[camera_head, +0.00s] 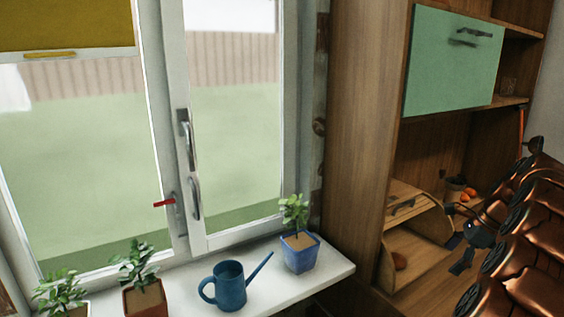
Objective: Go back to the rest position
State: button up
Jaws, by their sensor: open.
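My gripper (457,240) is at the right of the head view, at the end of my copper-coloured arm. Its dark fingers are spread apart and I see nothing held between them. It is in front of the lower part of the wooden cabinet (362,130), just right of a wooden bread box (388,284). I cannot tell whether it touches the box. The box front is open, and a brownish round thing (400,261) lies inside.
A small dark pot (454,193) and oranges (469,193) are behind the gripper. A green cabinet door (452,62) is above. On the white windowsill (330,268) stand a blue watering can (230,287), a blue plant pot (300,255) and other potted plants (145,297).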

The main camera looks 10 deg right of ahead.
jog(key=s+a+r+n+g, duration=0.2)
jog(key=a+n, duration=0.5)
jog(key=a, duration=0.8)
jog(key=s+a+r+n+g, duration=0.1)
jog(key=s+a+r+n, duration=0.35)
jog(key=a, duration=1.15)
jog(key=s+a+f+n+h, duration=0.1)
jog(key=s+a+f+n, duration=0.2)
jog(key=s, duration=0.4)
jog(key=s+a+f+n+g+h, duration=0.1)
jog(key=s+a+f+n, duration=0.2)
jog(key=s+n, duration=0.3)
jog(key=s+a+f+n+h, duration=0.1)
jog(key=s+a+n, duration=0.3)
jog(key=s, duration=0.4)
jog(key=shift+f+n+g+h, duration=0.4)
jog(key=shift+f+n, duration=0.05)
jog(key=shift+f, duration=0.45)
